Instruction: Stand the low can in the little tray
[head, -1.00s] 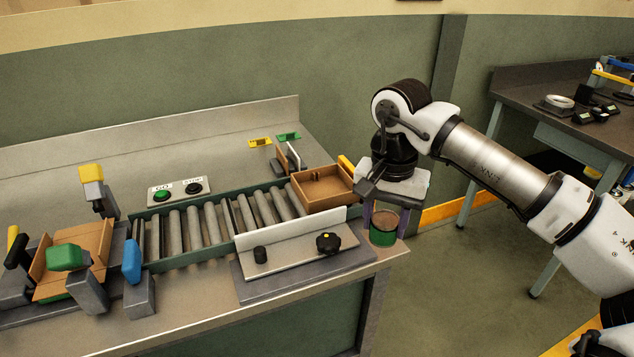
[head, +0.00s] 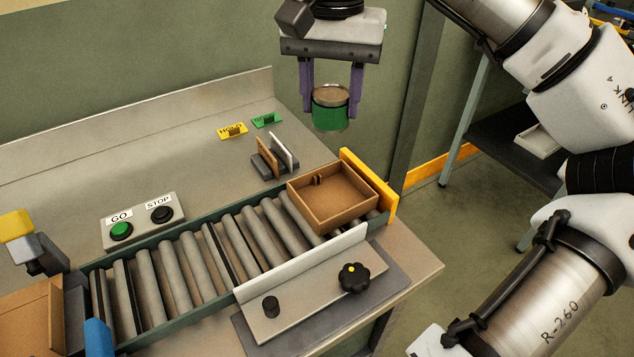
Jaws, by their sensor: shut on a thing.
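The low can (head: 330,117) has a green band and a brownish top. My gripper (head: 328,100) is shut on it, with one purple finger on each side, and holds it upright in the air. The can hangs above the back right part of the bench, behind the little tray as seen here. The little tray (head: 355,222) is a shallow brown open box at the right end of the roller track, against a yellow end plate. A small brown piece stands inside it near its back wall; the rest of its floor is bare.
A roller track (head: 190,262) runs left from the tray. A fixture with a black knob (head: 354,277) stands in front. A holder with upright plates (head: 274,158) stands behind. GO and STOP buttons (head: 142,222) and yellow and green tags (head: 233,131) are on the bench.

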